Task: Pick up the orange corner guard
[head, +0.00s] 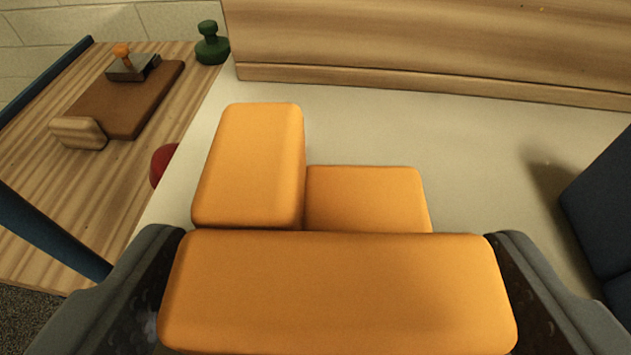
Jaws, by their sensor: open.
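The orange corner guard (338,292) lies on a pale surface (420,130). It shows as a wide block in front, a taller block (251,165) at the back left and a lower block (367,199) at the back middle. My gripper (335,240) is open, with one dark finger at each side of the wide front block. The block fills nearly all of the gap between the fingers. I cannot tell whether the fingers touch it. The underside of the guard is hidden.
A wooden wall (430,45) closes the back. A dark blue object (603,205) stands at the right. At the left, a striped wooden top (60,195) holds a brown board (125,98), a knobbed block (133,67) and a green knobbed piece (211,48). A red object (162,166) is partly hidden.

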